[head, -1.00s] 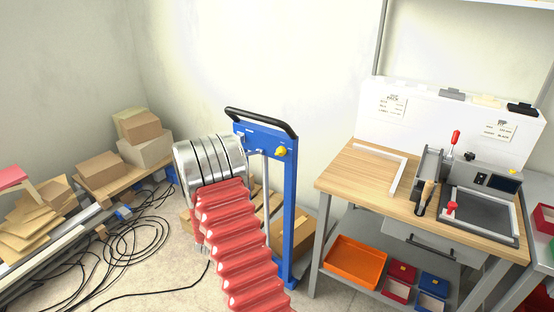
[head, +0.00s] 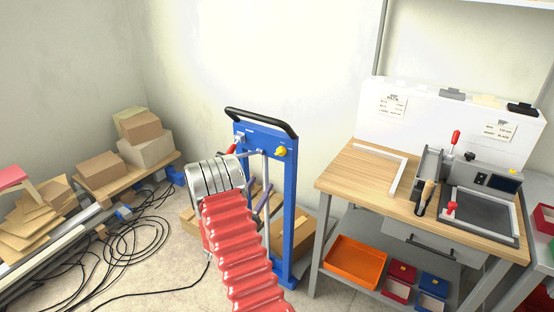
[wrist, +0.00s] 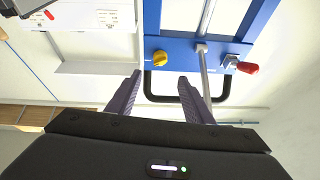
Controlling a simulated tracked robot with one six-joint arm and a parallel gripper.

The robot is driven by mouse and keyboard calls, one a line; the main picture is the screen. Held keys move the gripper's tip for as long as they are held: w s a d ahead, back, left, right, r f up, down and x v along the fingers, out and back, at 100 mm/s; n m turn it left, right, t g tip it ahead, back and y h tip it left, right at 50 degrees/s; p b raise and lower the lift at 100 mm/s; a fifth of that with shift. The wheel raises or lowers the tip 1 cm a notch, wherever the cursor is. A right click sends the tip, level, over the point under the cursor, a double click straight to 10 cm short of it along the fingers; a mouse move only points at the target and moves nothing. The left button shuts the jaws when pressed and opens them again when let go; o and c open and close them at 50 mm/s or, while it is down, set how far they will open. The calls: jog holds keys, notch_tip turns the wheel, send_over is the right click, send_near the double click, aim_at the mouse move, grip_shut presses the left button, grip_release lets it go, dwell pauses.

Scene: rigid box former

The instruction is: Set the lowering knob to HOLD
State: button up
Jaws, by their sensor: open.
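A yellow knob (head: 281,151) sits on the upper right of a blue upright frame (head: 289,200); no HOLD marking or setting is readable. The knob also shows in the wrist view (wrist: 159,57), just past my fingertips and roughly in line with the gap between them. My gripper (wrist: 160,75) is open and empty, its dark ridged fingers apart from the knob. In the head view my fingers (head: 265,196) reach toward the frame, below and left of the knob. A red-handled lever (wrist: 247,68) sits on the frame's other side.
A black handle (head: 262,120) arches over the frame's top. A wooden workbench (head: 345,182) with tools stands to the right. Cardboard boxes (head: 148,150) and black cables (head: 130,240) lie to the left. A bare wall is behind.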

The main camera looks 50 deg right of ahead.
aim_at(280, 152)
jog(key=shift+d, duration=0.1)
jog(key=x, duration=1.3)
jog(key=shift+w+d+r, duration=0.1)
jog(key=shift+d, duration=0.25)
jog(key=shift+c, duration=0.6)
jog(key=c, duration=0.9)
